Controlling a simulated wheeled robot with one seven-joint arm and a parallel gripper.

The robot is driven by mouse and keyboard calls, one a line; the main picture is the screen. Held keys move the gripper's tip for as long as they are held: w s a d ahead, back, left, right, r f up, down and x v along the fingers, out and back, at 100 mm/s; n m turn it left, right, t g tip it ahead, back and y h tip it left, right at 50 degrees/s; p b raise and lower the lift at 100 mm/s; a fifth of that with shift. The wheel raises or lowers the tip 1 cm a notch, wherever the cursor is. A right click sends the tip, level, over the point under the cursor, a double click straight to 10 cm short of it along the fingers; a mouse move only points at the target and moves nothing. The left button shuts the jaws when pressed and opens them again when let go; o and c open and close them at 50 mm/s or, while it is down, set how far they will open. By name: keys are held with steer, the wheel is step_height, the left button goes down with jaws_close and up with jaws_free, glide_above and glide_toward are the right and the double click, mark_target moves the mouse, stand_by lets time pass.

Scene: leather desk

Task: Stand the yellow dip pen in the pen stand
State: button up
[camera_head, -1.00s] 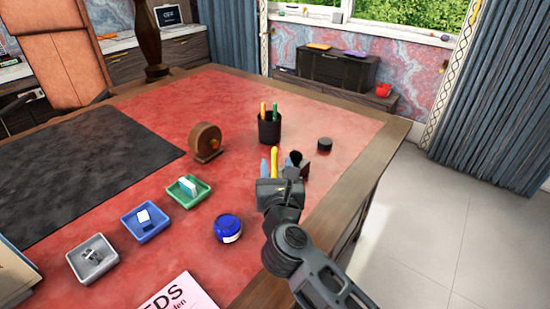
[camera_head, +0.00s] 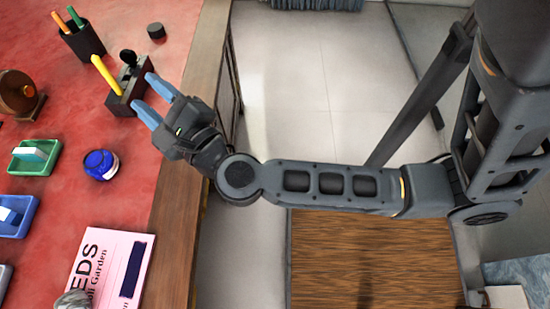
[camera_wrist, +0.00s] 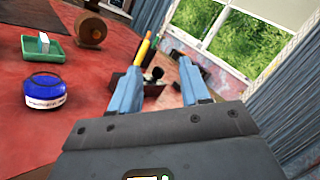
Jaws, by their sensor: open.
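The yellow dip pen (camera_head: 106,75) leans in the dark pen stand (camera_head: 125,98), its lower end at the stand and its upper end tilted to the left. The exact seating of its lower end is too small to tell. My gripper (camera_head: 142,91) is open and empty, its two blue fingers pointing at the stand from the right, with no pen between them. In the wrist view the yellow pen (camera_wrist: 143,49) rises just beyond the left finger, and the fingers partly hide the stand (camera_wrist: 153,88).
A black cup (camera_head: 84,43) with an orange and a green pen stands behind the stand. A small black round thing (camera_head: 155,31) lies nearby. A blue ink jar (camera_head: 101,164), a green tray (camera_head: 34,158) and a pink booklet (camera_head: 108,262) lie to the left. The desk's wooden edge (camera_head: 200,110) runs below my arm.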

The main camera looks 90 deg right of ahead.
steer(key=s+a+m+y, duration=0.6)
steer(key=s+m, duration=0.4)
steer(key=m, duration=0.8)
steer(key=s+a+f+m+y, duration=0.1)
steer(key=s+a+m+y, duration=0.5)
steer(key=s+m, duration=0.5)
steer(key=m, duration=0.7)
steer(key=shift+s+g+y, duration=0.25)
steer(key=shift+g+y, duration=0.05)
steer(key=shift+g, duration=0.1)
